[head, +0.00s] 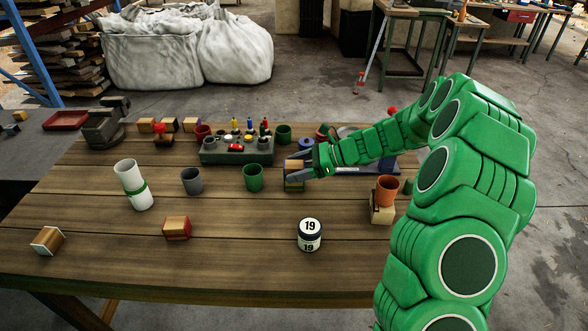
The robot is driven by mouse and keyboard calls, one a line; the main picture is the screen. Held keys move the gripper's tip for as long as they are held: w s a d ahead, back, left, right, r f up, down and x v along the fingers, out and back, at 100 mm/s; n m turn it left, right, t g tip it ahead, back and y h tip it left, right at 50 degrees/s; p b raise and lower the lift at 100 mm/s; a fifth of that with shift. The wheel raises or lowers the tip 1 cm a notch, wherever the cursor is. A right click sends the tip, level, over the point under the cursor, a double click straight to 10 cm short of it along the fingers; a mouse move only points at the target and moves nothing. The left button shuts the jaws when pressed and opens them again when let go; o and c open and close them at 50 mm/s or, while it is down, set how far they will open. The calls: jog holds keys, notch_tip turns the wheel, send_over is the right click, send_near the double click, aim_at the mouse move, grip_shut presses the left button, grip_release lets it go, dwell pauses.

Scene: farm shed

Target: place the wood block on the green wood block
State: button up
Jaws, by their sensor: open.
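A plain wood block (294,165) sits at the middle right of the table in the head view. It appears to rest on top of the green wood block (294,184), which shows below it. My gripper (298,172) reaches in from the right, with its dark fingers at the wood block. The jaws are open, and the fingers are still close around or beside the block. The fingers partly hide both blocks, so exact contact between finger and block cannot be told.
A red wood block (177,228), a white-ended block (47,240) and a jar marked 19 (309,236) stand in front. Grey (192,181) and green (253,178) cups stand left of my gripper. An orange cup (387,190) stands right. The front middle is mostly free.

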jog(key=v, duration=1.1)
jog(key=s+a+r+n+g+h, duration=0.1)
jog(key=s+a+r+n+h, duration=0.15)
jog(key=s, duration=0.45)
jog(key=s+a+r+n+g+h, duration=0.1)
jog(key=s+r+n, duration=0.25)
jog(key=s, duration=0.35)
jog(key=s+a+r+n+g+h, duration=0.15)
jog(key=s+n, duration=0.25)
jog(key=s, duration=0.4)
jog(key=s+d+n+t+h, duration=0.1)
jog(key=s+d+n+h, duration=0.3)
jog(key=s, duration=0.7)
jog(key=s+d+n+h, duration=0.4)
jog(key=s+d, duration=0.2)
jog(key=s, duration=0.5)
jog(key=shift+t, duration=0.35)
jog(key=shift+d, duration=0.15)
